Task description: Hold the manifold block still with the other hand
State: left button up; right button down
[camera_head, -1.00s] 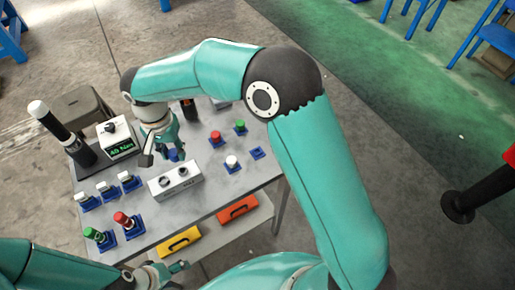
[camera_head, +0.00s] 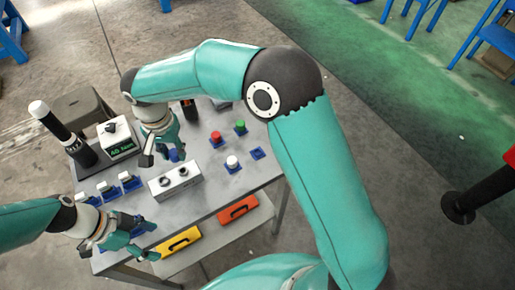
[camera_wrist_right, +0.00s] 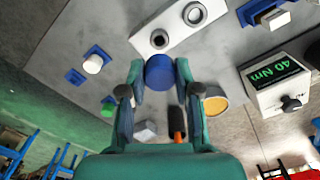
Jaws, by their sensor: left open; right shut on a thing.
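The manifold block (camera_head: 168,191) is a pale block with two dark round ports on top, on the grey table near its front edge. It also shows at the top of the right wrist view (camera_wrist_right: 172,28). My right gripper (camera_head: 168,157) is just behind the block, shut on a blue cap (camera_wrist_right: 160,74) that shows between its fingers. I cannot tell whether the cap touches the block. My left gripper (camera_head: 153,241) is open and empty, at the table's front left edge, in front and left of the block and apart from it. It hides the green and red plugs there.
White plugs (camera_head: 126,176) in blue holders stand left of the block. Red (camera_head: 215,137), green (camera_head: 240,125) and white (camera_head: 232,161) plugs stand right. A "40 Nm" display box (camera_head: 116,143) and black post (camera_head: 72,140) are at the back left. Yellow (camera_head: 182,243) and orange (camera_head: 238,209) bins sit below.

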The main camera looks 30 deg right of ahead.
aim_at(153, 189)
pick_arm(q)
jog(key=shift+m+t, duration=0.6)
jog(key=shift+m, duration=0.2)
jog(key=w+r, duration=0.1)
jog(key=w, duration=0.1)
jog(key=w+r, duration=0.1)
jog(key=w, duration=0.4)
jog(key=shift+w+r, duration=0.3)
jog(key=shift+r, duration=0.1)
jog(key=w+n, duration=0.1)
jog(key=w, duration=0.1)
jog(key=w+n+t+h, duration=0.1)
jog(key=w, duration=0.1)
jog(key=w+h, duration=0.1)
jog(key=w, duration=0.2)
jog(key=shift+a+r+n+t, duration=0.2)
jog(key=shift+a+n+t, duration=0.05)
jog(key=shift+n+t, duration=0.15)
jog(key=shift+x, duration=4.25)
jog(key=shift+d, duration=0.1)
jog(key=shift+c, duration=0.3)
jog(key=c, duration=1.2)
jog(key=shift+o, duration=0.2)
